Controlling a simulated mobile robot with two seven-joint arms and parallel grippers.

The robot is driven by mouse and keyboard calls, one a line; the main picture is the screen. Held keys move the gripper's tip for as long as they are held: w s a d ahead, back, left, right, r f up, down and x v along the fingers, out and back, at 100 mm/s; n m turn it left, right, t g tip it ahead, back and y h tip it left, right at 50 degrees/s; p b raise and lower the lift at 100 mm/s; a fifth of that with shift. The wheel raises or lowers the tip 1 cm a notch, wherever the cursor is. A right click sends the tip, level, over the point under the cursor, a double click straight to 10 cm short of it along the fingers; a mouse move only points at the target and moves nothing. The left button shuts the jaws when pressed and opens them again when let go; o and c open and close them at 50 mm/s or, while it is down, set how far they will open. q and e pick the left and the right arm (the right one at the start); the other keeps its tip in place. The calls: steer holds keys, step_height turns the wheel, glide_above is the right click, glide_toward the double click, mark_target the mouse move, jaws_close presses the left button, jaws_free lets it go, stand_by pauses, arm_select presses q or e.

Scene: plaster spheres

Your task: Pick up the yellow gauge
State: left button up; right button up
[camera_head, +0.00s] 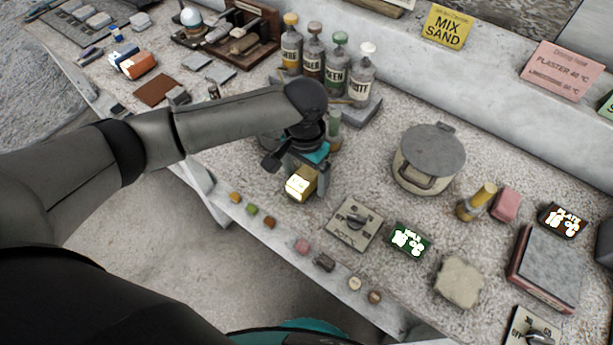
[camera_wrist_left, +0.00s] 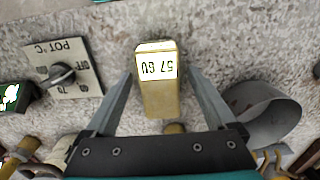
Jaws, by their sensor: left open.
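The yellow gauge (camera_head: 300,184) is a small yellow block with a pale lit display, near the front edge of the bench. In the left wrist view the gauge (camera_wrist_left: 160,97) lies between the fingers, its display reading "57 GU" upside down. My left gripper (camera_head: 307,174) comes down over it from above. The left wrist view shows the gripper (camera_wrist_left: 160,78) open, one finger on each side of the gauge, with a visible gap on both sides. My right gripper is not in view.
A dial plate marked POT (camera_head: 354,222) and a green display (camera_head: 410,240) are right of the gauge. A lidded pot (camera_head: 428,160) stands farther right. Several labelled bottles (camera_head: 313,55) stand behind my arm. Small coloured samples (camera_head: 269,222) line the front edge.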

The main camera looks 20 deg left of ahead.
arm_select(q)
jaws_close()
stand_by(0.6)
